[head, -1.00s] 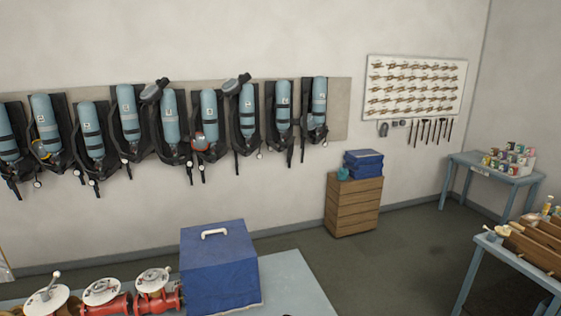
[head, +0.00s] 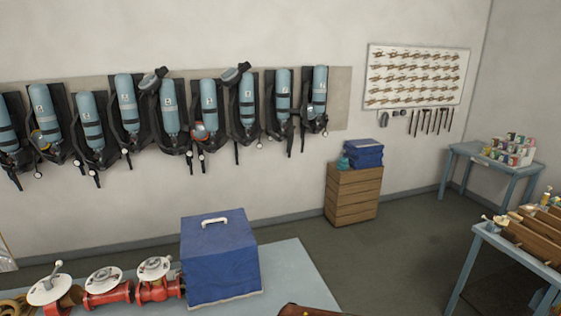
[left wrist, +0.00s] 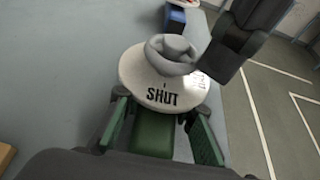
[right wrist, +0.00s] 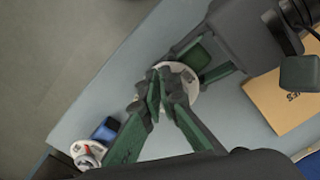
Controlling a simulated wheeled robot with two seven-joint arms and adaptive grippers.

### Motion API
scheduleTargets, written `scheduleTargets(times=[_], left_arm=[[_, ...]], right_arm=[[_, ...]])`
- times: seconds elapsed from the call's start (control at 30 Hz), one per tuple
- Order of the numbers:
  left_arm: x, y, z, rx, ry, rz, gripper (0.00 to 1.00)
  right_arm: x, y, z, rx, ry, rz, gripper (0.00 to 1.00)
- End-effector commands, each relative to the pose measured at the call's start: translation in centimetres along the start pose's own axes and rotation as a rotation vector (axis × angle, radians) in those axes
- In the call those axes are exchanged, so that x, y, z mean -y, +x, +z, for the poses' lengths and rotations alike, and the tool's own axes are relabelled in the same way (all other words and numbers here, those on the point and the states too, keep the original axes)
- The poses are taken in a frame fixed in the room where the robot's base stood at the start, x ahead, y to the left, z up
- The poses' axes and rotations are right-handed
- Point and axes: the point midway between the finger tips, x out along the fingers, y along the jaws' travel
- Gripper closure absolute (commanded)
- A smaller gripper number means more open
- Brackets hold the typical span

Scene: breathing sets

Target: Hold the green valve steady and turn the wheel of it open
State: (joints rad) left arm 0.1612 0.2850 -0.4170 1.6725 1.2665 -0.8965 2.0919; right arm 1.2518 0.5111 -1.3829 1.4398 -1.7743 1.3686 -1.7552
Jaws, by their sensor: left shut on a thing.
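The green valve (left wrist: 152,134) shows in the left wrist view, with a round white plate marked SHUT (left wrist: 150,88) and a grey wheel (left wrist: 171,54) above it. My left gripper (left wrist: 155,115) is shut on the green body, one finger on each side. In the right wrist view, the white plate (right wrist: 181,97) lies beyond the fingertips of my right gripper (right wrist: 161,82). Those fingertips are drawn close together, and the wheel is hidden behind them. Whether they touch the wheel is not clear. The head view shows neither gripper nor the green valve.
Red valves with white plates (head: 157,268) stand on the bench beside a blue case (head: 220,262). Another white-plated valve (right wrist: 88,153) and a tan board (right wrist: 278,100) lie near my right gripper. Breathing sets (head: 209,106) hang on the wall.

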Motion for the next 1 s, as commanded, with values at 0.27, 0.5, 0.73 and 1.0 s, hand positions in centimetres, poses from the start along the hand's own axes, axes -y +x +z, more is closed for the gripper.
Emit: scheduleTargets(times=[0.27, 0.5, 0.73, 1.0], left_arm=[[0.2, -0.1, -0.2, -0.003, -0.001, -0.004, 1.00], [0.1, 0.0, -0.2, -0.003, -0.001, -0.003, 1.00], [0.1, 0.0, -0.2, -0.003, -0.001, -0.002, 1.00], [0.1, 0.0, -0.2, -0.003, -0.001, -0.002, 1.00]], right_arm=[[-0.4, 0.0, 0.2, -0.010, 0.004, 0.004, 1.00], [-0.3, -1.2, 0.4, -0.007, 0.003, 0.001, 1.00], [-0.2, -3.8, 0.5, -0.006, 0.001, 0.001, 1.00], [-0.2, -6.0, 0.6, -0.003, 0.001, 0.001, 1.00]])
